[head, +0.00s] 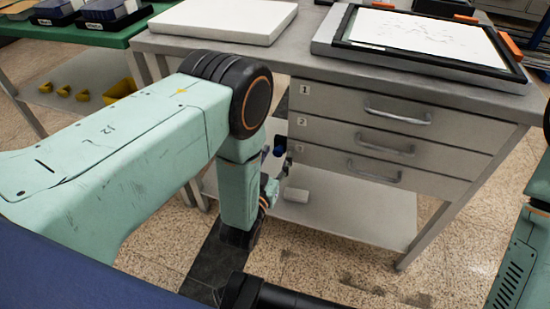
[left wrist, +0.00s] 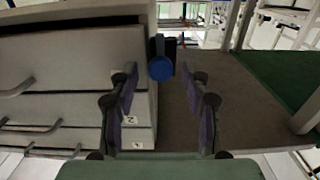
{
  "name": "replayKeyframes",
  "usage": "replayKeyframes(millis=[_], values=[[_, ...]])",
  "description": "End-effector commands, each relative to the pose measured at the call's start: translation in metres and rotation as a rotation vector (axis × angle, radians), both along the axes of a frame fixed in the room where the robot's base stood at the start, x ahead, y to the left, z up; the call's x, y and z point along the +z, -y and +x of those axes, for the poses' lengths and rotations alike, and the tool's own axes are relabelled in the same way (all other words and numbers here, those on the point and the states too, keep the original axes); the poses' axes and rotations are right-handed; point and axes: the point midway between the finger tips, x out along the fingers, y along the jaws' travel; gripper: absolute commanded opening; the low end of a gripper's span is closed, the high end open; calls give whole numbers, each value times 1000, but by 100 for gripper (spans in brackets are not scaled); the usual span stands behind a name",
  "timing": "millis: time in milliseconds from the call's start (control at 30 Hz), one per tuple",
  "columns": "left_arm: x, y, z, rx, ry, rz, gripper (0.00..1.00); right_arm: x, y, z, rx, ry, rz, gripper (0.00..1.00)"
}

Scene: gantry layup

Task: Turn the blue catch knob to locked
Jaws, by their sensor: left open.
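The blue catch knob (left wrist: 160,66) is on the side of the drawer unit, close to its edge, in the left wrist view. In the head view a small part of the blue knob (head: 278,151) shows beside the drawers, partly hidden by my arm. My left gripper (left wrist: 164,88) is open, with one finger on each side of the picture and the knob seen between and beyond the fingertips. No contact with the knob shows. In the head view the left gripper (head: 277,175) is small and mostly hidden behind my wrist.
The drawer unit (head: 345,135) has three numbered drawers, all looking shut, under a grey bench top (head: 295,65). A framed drawing board (head: 425,40) and a white slab (head: 225,18) lie on top.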

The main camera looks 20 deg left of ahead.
Motion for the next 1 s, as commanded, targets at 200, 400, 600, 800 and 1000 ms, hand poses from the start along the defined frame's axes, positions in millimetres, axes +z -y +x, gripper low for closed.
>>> replayKeyframes(millis=[200,400,600,800,1000], values=[[0,-1,-1,0,0,0,34,0,0,0,0,0,0,40],[0,-1,-1,0,0,0,17,0,0,0,0,0,0,40],[0,-1,-1,0,0,0,0,0,0,0,0,0,0,40],[0,0,-1,0,-1,-4,0,1,0,0,0,0,0,40],[1,-1,-2,0,-3,-52,0,5,0,0,0,0,0,40]])
